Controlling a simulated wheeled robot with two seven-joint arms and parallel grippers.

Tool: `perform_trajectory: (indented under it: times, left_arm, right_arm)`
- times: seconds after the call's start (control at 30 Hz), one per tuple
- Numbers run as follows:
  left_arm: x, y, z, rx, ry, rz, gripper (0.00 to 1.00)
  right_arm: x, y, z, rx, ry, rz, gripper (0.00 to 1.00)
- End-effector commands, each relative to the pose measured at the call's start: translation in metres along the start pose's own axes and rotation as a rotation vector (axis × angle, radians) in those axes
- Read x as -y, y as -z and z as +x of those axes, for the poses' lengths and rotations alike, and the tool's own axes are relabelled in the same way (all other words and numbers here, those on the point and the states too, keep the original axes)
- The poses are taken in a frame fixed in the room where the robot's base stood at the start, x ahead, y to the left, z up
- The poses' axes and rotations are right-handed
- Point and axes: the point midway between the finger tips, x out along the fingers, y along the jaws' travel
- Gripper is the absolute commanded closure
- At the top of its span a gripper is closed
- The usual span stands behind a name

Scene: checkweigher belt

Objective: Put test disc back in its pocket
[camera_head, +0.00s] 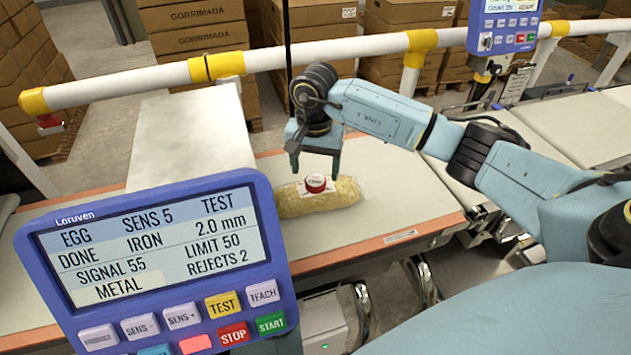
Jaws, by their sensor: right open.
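A round test disc (316,184), red with a white label, lies on top of a clear bag of yellowish product (290,203). The bag rests on the pale conveyor belt (390,205) in the middle of the view. My right gripper (315,163) points down just above the disc, its two fingers apart. No gap between the jaws and the disc can be judged exactly. I cannot make out a pocket for the disc. My left gripper is not in view.
A blue control panel (262,215) at the lower left reads "TEST", "DONE", "IRON 2.0 mm", "METAL". A white detector housing (190,135) stands left of the bag. A white-and-yellow rail (290,58) runs behind the belt. Cartons (195,30) are stacked at the back.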

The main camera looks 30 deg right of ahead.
Motion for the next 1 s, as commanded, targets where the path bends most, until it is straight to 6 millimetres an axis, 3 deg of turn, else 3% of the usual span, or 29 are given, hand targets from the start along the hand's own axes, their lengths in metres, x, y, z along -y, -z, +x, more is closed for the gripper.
perform_trajectory:
  times: [0.2,0.5,0.9,1.0]
  left_arm:
    - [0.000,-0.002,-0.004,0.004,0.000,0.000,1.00]
    - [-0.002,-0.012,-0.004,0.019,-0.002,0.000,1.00]
    - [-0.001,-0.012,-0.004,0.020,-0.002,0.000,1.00]
    - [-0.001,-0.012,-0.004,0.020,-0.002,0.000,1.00]
  right_arm:
    - [-0.001,0.001,0.030,0.002,0.000,0.002,0.30]
    - [-0.001,0.002,0.035,0.000,0.000,0.000,0.30]
    - [-0.001,0.002,0.034,0.000,0.001,0.001,0.82]
    - [-0.001,0.002,0.034,0.000,0.001,0.001,0.82]
